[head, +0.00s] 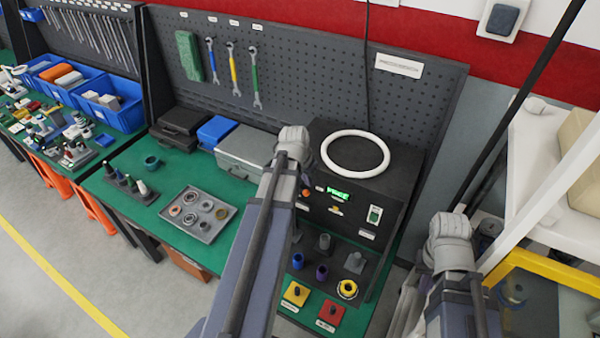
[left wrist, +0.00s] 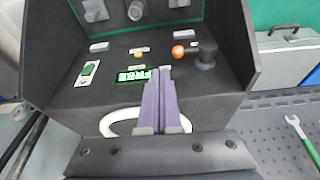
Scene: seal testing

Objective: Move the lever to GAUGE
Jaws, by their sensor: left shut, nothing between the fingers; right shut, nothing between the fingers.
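The lever (left wrist: 205,54) with an orange ball end (left wrist: 178,52) is on the front panel of the black machine (head: 370,210). The orange end also shows in the head view (head: 306,192), just below my left wrist. A green display (left wrist: 130,75) on the panel appears to read FREE; the text is partly covered. My left gripper (left wrist: 160,72) is shut and empty. Its purple fingers overlap the display in the left wrist view, beside the orange end and apart from it in the picture. In the head view my right wrist shows at the lower right, and its fingers are hidden.
A white ring (head: 355,134) lies on top of the machine. Below its panel are coloured blocks (head: 297,292) and small cylinders. A grey case (head: 246,150) stands to its left, near a tray of rings (head: 212,228). A pegboard (head: 320,70) rises behind.

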